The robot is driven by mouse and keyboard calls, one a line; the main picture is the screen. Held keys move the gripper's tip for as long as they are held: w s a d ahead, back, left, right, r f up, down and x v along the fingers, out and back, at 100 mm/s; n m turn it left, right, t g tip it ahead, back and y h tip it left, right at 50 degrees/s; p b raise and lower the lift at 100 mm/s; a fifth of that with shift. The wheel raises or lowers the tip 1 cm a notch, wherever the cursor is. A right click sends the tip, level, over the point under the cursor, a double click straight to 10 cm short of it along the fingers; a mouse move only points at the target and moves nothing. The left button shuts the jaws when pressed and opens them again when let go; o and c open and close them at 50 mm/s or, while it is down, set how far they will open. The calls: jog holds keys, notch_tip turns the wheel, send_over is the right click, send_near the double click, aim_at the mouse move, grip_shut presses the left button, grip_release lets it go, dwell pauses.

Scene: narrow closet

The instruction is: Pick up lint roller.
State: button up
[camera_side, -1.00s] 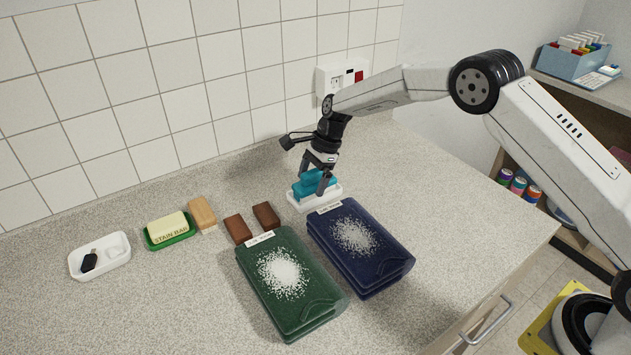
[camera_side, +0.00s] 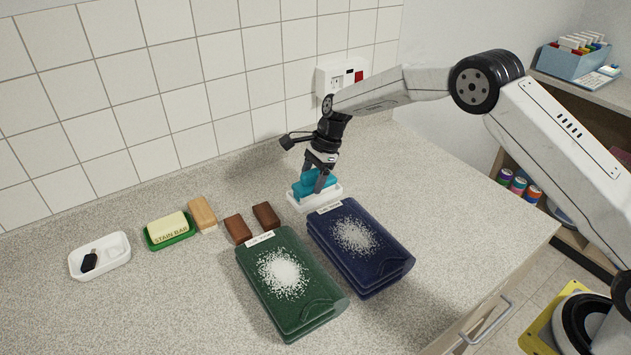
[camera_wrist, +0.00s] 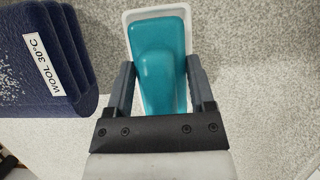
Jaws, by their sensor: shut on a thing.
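The lint roller (camera_side: 304,187) is a teal, rounded thing lying in a small white tray (camera_side: 318,200) near the wall. It also shows in the wrist view (camera_wrist: 158,50), with a narrower handle part (camera_wrist: 157,88) toward my gripper. My gripper (camera_side: 322,186) points down over the tray. In the wrist view my gripper (camera_wrist: 160,85) has a finger on each side of the teal handle and is shut on it. The roller still appears to sit within the tray. The handle's near end is hidden by the gripper body.
A folded navy cloth (camera_side: 375,262) labelled wool is close beside the tray; a folded green cloth (camera_side: 310,315) lies left of it. Two brown blocks (camera_side: 238,229), a wooden-topped brush (camera_side: 202,214), a stain bar (camera_side: 167,227) and a white dish (camera_side: 100,268) stand further left. A wall socket (camera_side: 340,80) is behind.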

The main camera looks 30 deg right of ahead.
jog(key=shift+r, duration=0.15)
jog(key=shift+r, duration=0.55)
jog(key=s+d+r, duration=0.2)
jog(key=s+r, duration=0.9)
jog(key=s, duration=0.2)
jog(key=shift+s+r, duration=0.3)
jog(key=shift+s, duration=0.1)
